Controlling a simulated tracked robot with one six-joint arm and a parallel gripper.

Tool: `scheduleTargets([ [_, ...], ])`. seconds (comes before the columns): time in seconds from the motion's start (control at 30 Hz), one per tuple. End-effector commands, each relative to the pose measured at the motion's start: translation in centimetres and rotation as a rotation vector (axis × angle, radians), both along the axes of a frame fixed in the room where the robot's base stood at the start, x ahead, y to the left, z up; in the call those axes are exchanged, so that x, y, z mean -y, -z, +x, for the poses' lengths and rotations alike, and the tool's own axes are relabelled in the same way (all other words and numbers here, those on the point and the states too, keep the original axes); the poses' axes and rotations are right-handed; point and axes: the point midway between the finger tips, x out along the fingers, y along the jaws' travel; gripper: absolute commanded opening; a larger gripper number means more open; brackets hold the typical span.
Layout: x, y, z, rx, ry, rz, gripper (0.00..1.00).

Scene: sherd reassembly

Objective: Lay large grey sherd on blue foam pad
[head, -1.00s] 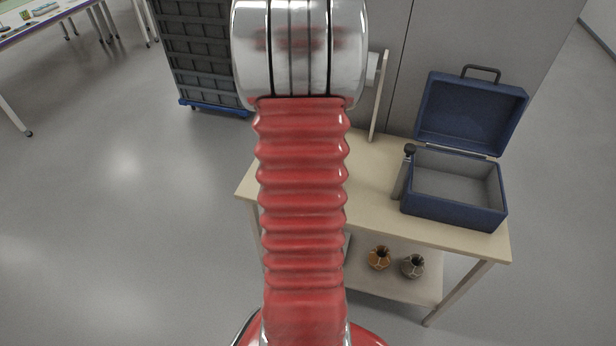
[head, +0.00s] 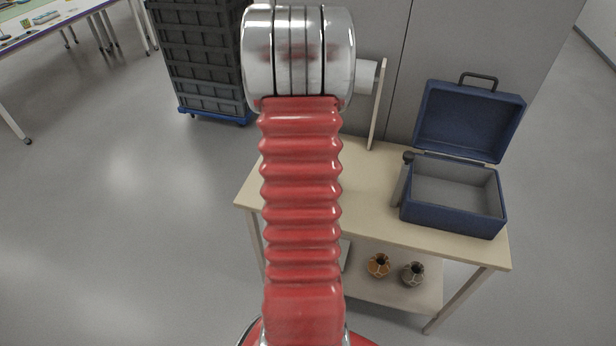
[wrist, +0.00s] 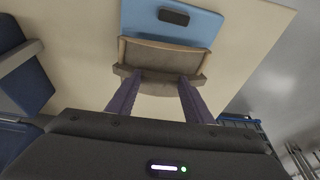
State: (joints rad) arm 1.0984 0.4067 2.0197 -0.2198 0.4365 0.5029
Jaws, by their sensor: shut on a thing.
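In the wrist view, a large grey-brown curved sherd (wrist: 165,57) is held between the purple fingers of my gripper (wrist: 160,80), which is shut on it. Behind the sherd is the blue foam pad (wrist: 200,27), lying on the pale table. The sherd overlaps the pad's near edge in the picture; I cannot tell whether it touches the pad. A small dark block (wrist: 173,16) is on the pad. In the head view my red arm hides the gripper, the sherd and the pad.
An open blue case (head: 452,212) stands on the right of the table (head: 360,215), with a grey cylinder (head: 402,180) beside it. Two small pots, orange (head: 379,265) and grey (head: 413,273), sit on the lower shelf. A dark crate stack (head: 200,60) stands behind left.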

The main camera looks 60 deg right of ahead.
Motion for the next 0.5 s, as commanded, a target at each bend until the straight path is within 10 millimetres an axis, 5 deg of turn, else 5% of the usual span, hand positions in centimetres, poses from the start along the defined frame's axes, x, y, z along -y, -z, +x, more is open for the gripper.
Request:
scheduleTargets([
  [0.23,-0.1,3.0,0.0,-0.002,-0.001,0.002,0.15],
  [0.5,-0.1,3.3,0.0,0.001,-0.001,0.0,0.15],
])
